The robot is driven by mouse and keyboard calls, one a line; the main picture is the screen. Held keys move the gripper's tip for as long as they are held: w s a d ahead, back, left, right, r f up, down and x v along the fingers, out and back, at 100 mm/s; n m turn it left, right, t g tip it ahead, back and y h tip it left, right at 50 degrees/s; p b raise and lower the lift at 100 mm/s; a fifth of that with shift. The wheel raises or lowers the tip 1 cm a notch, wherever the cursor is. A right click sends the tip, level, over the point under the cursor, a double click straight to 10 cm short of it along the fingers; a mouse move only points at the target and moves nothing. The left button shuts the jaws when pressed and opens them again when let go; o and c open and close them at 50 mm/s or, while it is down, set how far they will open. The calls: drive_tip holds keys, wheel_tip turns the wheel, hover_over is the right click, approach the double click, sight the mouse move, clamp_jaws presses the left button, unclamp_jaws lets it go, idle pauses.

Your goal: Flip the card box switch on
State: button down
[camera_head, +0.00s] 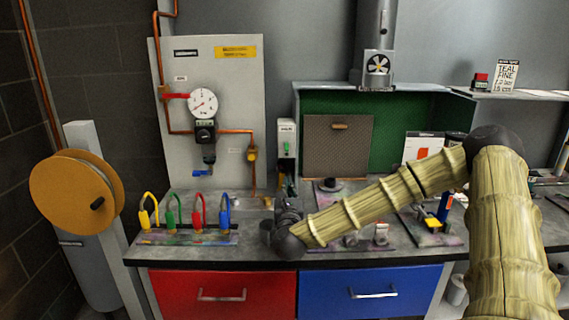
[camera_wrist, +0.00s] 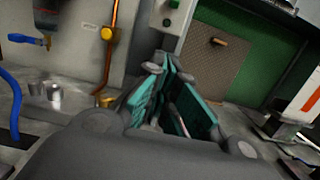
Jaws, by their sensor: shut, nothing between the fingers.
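A narrow white wall box (camera_head: 286,136) with a small label and dark and green parts low on its front is mounted between the gauge panel and the green booth. Its lower part also shows at the top of the wrist view (camera_wrist: 172,14). I cannot make out which way any switch on it is set. My gripper (camera_head: 287,203) is low in front of and below this box, above the bench. In the wrist view my gripper (camera_wrist: 163,68) shows teal finger pads, shut and empty, with the tips apparently just below the box.
A gauge panel (camera_head: 245,85) with copper pipes stands left of the box. Several coloured hooked fittings on a rack (camera_head: 185,238) stand on the bench at left. The green booth (camera_head: 385,125) holds a brown board (camera_head: 337,150). Clutter lies right of my gripper.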

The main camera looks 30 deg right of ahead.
sight(286, 156)
drive_tip(key=shift+w+d+r+p, duration=0.7)
drive_tip(key=shift+w+r+p, duration=0.15)
drive_tip(key=shift+w, duration=0.3)
drive_tip(key=shift+w+d+r+p, duration=0.65)
drive_tip(key=shift+w+r+p, duration=0.15)
drive_tip(key=shift+w+p, duration=0.3)
drive_tip(key=shift+w+d+r+p, duration=0.7)
drive_tip(key=shift+w+r+p, duration=0.1)
drive_tip(key=shift+w, duration=0.4)
